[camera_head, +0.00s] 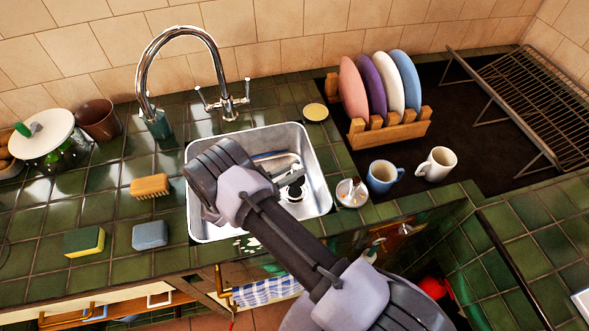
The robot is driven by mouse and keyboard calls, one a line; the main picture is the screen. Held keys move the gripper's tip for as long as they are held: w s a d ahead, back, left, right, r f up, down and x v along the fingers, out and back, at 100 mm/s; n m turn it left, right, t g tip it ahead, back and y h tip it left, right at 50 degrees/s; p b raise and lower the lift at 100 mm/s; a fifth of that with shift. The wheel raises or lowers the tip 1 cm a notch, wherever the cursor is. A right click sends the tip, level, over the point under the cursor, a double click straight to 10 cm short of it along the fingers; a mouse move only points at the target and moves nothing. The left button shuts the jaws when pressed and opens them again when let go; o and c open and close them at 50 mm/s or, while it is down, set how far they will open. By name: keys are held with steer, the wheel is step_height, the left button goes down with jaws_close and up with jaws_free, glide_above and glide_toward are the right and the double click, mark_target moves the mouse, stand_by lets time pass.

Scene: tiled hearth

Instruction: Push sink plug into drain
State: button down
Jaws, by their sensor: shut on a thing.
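The steel sink (322,200) is set into the green tiled counter, with my arm across its left and front part. My gripper (291,181) reaches down into the basin and is shut on the small dark sink plug (295,192). The plug is low in the basin, right of my wrist. The drain cannot be made out under the plug and gripper, so I cannot tell whether the plug touches it.
The tall tap (150,65) and its handles (225,100) stand behind the sink. A sponge (84,241), grey-blue block (150,235) and brush (150,186) lie left. A small dish (352,192), blue mug (383,177), white mug (437,164) and plate rack (390,130) stand right.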

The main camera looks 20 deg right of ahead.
mark_target(293, 184)
steer(key=shift+f+b, duration=2.05)
steer(key=shift+f, duration=0.3)
steer(key=shift+f+b, duration=1.3)
steer(key=c, duration=1.2)
jaws_free()
steer(key=shift+o, duration=0.2)
steer(key=shift+a, duration=0.15)
steer(key=shift+s+a, duration=0.25)
steer(key=shift+a, duration=0.45)
steer(key=shift+s+a, duration=0.1)
steer(key=shift+a, duration=0.05)
